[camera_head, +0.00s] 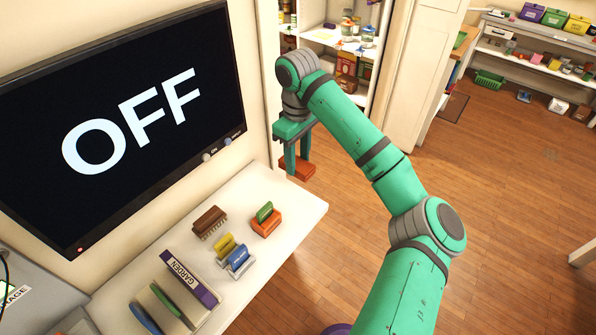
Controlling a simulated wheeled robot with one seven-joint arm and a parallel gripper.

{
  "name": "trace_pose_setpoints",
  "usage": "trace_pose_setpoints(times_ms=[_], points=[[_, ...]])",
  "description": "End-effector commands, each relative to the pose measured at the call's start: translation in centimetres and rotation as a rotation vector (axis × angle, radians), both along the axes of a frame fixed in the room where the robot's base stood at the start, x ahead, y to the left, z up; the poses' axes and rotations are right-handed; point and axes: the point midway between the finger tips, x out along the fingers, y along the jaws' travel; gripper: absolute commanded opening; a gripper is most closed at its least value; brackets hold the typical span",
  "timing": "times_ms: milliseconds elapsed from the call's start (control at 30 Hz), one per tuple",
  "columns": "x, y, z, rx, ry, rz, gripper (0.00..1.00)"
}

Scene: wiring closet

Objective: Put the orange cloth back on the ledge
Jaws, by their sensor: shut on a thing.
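My gripper (297,170) points down beyond the far right end of the white ledge (292,208), next to the wall edge. It is shut on the orange cloth (303,175), a small flat dark-orange piece showing at the fingertips. The fingers hide part of the cloth. The cloth appears beyond the ledge's far edge in the picture; its height above the floor is hard to tell.
On the ledge are a brown brush (209,221), an orange-and-green item (266,221), yellow and blue items (238,259), and a rack marked GARDEN (190,280). The ledge's right end is bare. A screen reading OFF (130,120) hangs above. Stocked shelves (345,40) stand behind.

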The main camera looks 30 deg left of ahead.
Motion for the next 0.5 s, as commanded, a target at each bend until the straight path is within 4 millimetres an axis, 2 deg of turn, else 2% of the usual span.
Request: trace_pose_setpoints(times_ms=[300, 500], points=[[-0.3, 0.6, -4.1, 0.002, 0.001, 0.008, 0.06], [-0.1, 0.3, -5.1, 0.002, -0.003, 0.003, 0.06]])
